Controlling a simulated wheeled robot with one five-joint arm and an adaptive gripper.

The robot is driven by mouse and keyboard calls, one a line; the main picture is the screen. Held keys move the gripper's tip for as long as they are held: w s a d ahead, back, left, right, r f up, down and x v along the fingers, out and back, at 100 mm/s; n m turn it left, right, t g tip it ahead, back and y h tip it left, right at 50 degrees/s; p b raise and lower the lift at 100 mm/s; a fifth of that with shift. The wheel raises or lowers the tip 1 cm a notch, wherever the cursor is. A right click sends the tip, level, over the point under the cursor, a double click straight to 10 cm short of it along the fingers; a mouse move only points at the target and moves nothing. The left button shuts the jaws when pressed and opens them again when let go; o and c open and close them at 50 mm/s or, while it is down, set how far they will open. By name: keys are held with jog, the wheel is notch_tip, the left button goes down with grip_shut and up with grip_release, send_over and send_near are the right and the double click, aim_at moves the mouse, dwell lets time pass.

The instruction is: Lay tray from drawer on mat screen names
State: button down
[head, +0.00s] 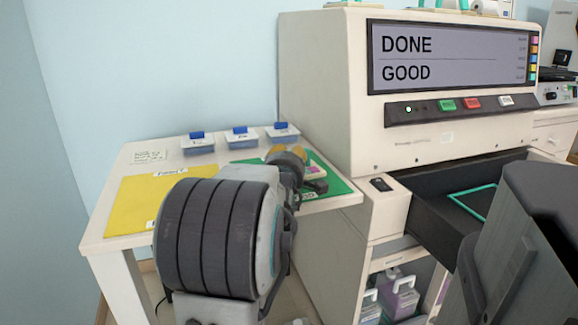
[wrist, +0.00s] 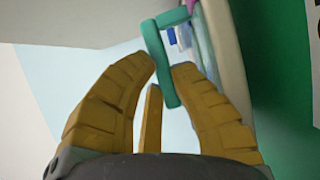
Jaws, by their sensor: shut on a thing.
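The screen (head: 450,58) on the machine reads DONE and GOOD. The green mat (head: 338,187) lies at the right of the side table, and the yellow mat (head: 135,205) lies at the left. My gripper (head: 287,153) is over the green mat. In the wrist view its yellow fingers (wrist: 166,68) are shut on the teal handle (wrist: 157,58) of the tray. The tray's pale body (wrist: 228,70) is beside the green surface. In the head view a pale and purple part of the tray (head: 317,169) shows past my gripper; I cannot tell whether it touches the mat.
The machine's dark drawer (head: 430,205) stands open, with a teal outline (head: 475,201) on its floor. Several blue-lidded boxes (head: 241,137) line the back of the side table. Below the drawer, a shelf holds purple bottles (head: 400,297). My arm hides the table's middle front.

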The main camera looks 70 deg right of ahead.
jog(key=shift+f, duration=0.8)
jog(key=c, duration=1.2)
grip_release()
jog(key=shift+a, duration=0.15)
jog(key=p+v, duration=0.1)
jog(key=v, duration=1)
jog(key=shift+a, duration=0.35)
